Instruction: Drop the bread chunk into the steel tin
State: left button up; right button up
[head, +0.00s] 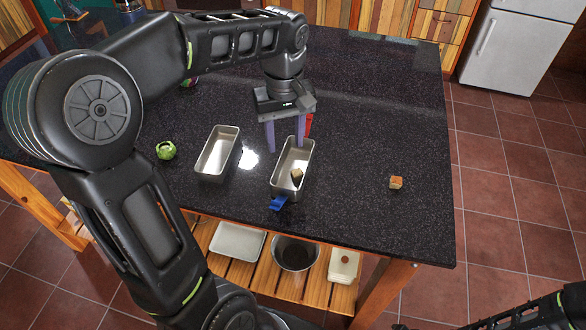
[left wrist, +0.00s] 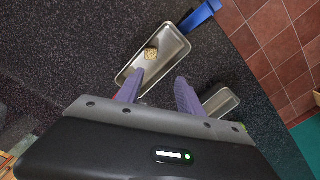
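A small tan bread chunk (head: 297,175) lies inside a steel tin (head: 276,186), near its front end. In the left wrist view the chunk (left wrist: 151,53) also sits within the tin's walls (left wrist: 178,42). My left gripper (head: 285,147) is over the back part of this tin, its purple fingers apart with nothing between them. It also shows in the left wrist view (left wrist: 158,82), short of the chunk and apart from it. A second, empty steel tin (head: 217,152) stands to the left. My right gripper is out of frame; only part of that arm shows at bottom right.
A brown cube-like chunk (head: 396,183) lies on the dark counter (head: 370,120) at right. A blue object (head: 278,203) is at the tin's front end. A red object (head: 309,124) is behind the left gripper. A green round item (head: 166,150) is at left. The counter's right part is mostly clear.

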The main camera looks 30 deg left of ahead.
pick_arm(q)
jog(key=shift+o, duration=0.3)
notch_tip(320, 180, up, 8)
jog(key=p, duration=0.1)
jog(key=shift+p, duration=0.35)
jog(key=shift+f, duration=0.1)
dwell(0.7)
